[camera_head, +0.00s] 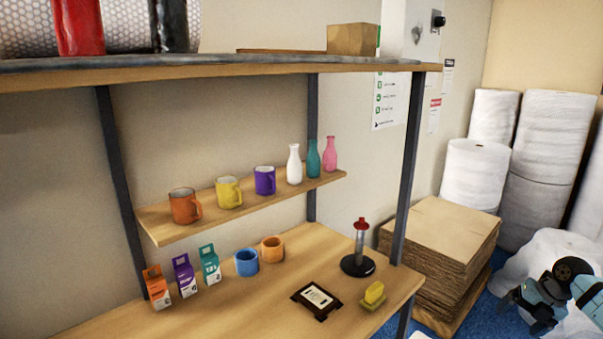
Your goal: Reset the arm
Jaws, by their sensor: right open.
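My right gripper (523,313) is at the lower right of the head view, with its blue and black arm coming in from the right edge. It is open, and I see nothing between its fingers. It is right of the workbench (235,311) and appears in front of white wrapped material (561,250). My left gripper is not in view.
A shelf (233,215) holds mugs and bottles. Stacked cardboard (437,245) and white rolls (550,140) stand right.

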